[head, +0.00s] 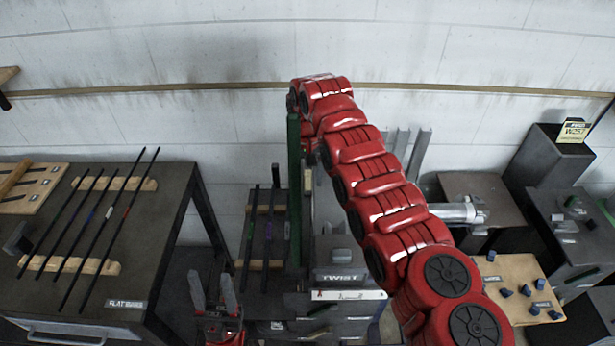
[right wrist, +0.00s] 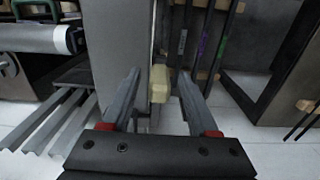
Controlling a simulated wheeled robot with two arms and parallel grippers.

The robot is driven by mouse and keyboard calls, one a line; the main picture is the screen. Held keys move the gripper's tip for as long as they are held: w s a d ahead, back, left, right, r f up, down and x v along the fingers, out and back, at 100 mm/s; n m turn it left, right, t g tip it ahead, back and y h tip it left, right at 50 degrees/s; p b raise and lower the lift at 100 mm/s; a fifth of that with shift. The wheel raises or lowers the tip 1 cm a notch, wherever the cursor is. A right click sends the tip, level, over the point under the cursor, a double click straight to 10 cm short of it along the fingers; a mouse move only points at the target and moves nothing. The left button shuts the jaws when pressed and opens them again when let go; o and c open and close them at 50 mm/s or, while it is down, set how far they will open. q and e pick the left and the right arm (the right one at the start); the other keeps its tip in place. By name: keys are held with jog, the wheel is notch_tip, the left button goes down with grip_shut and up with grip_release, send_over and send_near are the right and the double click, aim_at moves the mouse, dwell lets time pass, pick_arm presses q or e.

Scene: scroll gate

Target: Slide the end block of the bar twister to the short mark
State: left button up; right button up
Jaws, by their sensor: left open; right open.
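The bar twister (head: 345,277) is a dark grey unit with a "TWIST" label, low in the middle of the head view. A small grey block (head: 340,254) sits on its top; I cannot tell if this is the end block. A pale strip (head: 348,295) runs below the label; no short mark is readable. My right gripper (right wrist: 158,72) is open in the right wrist view. A small tan block (right wrist: 159,84) shows between its fingers, with no clear contact. My red right arm hides this gripper in the head view. My left gripper (head: 212,292) is open and empty, left of the twister.
A dark table (head: 150,235) with several long bars on wooden racks stands at left. A green post (head: 294,190) rises beside the twister. A pegboard with blue pieces (head: 515,270) and dark machines are at right. White wall behind.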

jog(key=shift+w, duration=0.15)
jog(key=shift+r+b, duration=0.3)
notch_tip(320, 180, up, 5)
jog(key=shift+f+b, duration=0.15)
jog(key=shift+b, duration=0.35)
notch_tip(320, 180, up, 12)
jog(key=p, duration=1.1)
